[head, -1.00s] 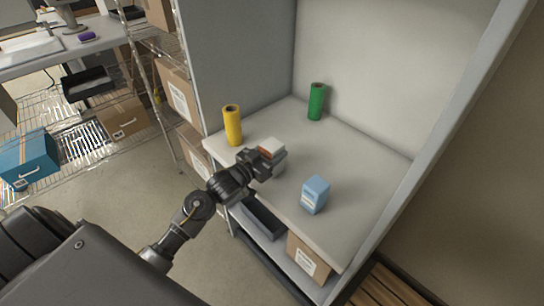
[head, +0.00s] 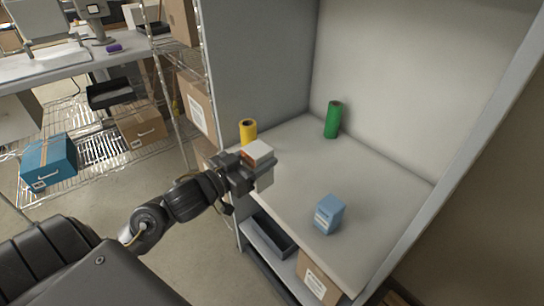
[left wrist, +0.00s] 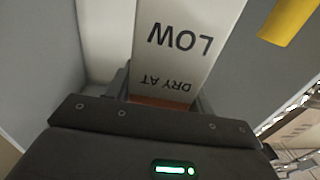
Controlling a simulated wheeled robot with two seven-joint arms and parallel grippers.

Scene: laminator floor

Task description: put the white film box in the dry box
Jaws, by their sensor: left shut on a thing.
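The white film box (head: 262,148), with an orange-brown band, is held in my left gripper (head: 246,168) near the left front edge of the cabinet shelf. It appears raised above the shelf. In the left wrist view the white film box (left wrist: 184,45) fills the middle between the fingers, with "LOW" and "DRY AT" upside down on it. My right gripper is not in view. I cannot tell for sure which thing is the dry box; a teal lidded box (head: 47,165) stands on the wire rack at the left.
On the cabinet shelf (head: 370,180) are a yellow roll (head: 248,130) behind the gripper, a green roll (head: 332,119) at the back and a light blue box (head: 329,214) at the front. A dark tray (head: 268,238) and a cardboard carton (head: 318,281) sit below. Wire racks stand left.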

